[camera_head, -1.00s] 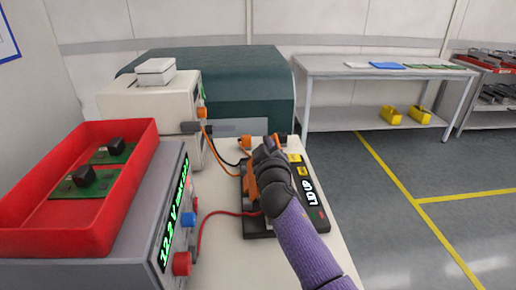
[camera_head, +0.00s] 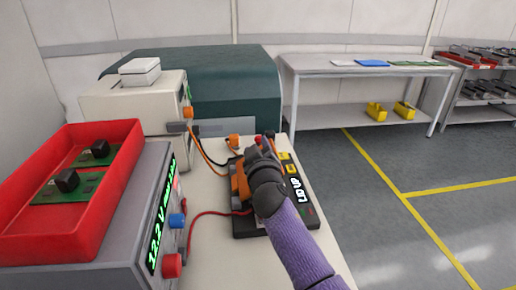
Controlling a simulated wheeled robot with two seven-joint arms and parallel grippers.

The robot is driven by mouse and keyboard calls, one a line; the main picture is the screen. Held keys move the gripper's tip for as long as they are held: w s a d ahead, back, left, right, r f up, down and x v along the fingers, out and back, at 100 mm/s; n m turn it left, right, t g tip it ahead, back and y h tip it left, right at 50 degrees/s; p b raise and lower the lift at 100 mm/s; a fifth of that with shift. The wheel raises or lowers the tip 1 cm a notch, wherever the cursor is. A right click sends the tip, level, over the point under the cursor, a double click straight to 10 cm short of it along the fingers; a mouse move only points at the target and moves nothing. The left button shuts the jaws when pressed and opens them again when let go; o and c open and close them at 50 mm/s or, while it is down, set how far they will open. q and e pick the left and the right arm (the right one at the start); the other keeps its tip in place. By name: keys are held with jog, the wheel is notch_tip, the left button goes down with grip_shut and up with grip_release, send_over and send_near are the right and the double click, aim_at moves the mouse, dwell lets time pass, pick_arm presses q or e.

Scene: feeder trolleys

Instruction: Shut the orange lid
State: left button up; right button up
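A black test fixture (camera_head: 249,223) lies on the pale bench. Its small display (camera_head: 297,190) seems to read "LID UP". The orange lid (camera_head: 240,184) shows as an orange part at the fixture's left side, raised above the base. Most of it is hidden behind my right gripper (camera_head: 262,150). My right gripper is over the fixture, close against the lid; I cannot tell whether they touch. Its fingers are hidden by its own dark body, so its opening does not show. My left gripper is not in view.
A red tray (camera_head: 118,207) with green boards stands on a grey power supply (camera_head: 153,205) at left. Red and orange cables run to the fixture. A cream instrument (camera_head: 130,106) and a dark green machine (camera_head: 236,85) stand behind. Open floor lies right, before a table (camera_head: 300,64).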

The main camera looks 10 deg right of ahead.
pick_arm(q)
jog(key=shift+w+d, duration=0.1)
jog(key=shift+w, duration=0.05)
pick_arm(e)
jog(key=s+p, duration=0.4)
jog(key=s, duration=0.6)
jog(key=shift+r, duration=0.1)
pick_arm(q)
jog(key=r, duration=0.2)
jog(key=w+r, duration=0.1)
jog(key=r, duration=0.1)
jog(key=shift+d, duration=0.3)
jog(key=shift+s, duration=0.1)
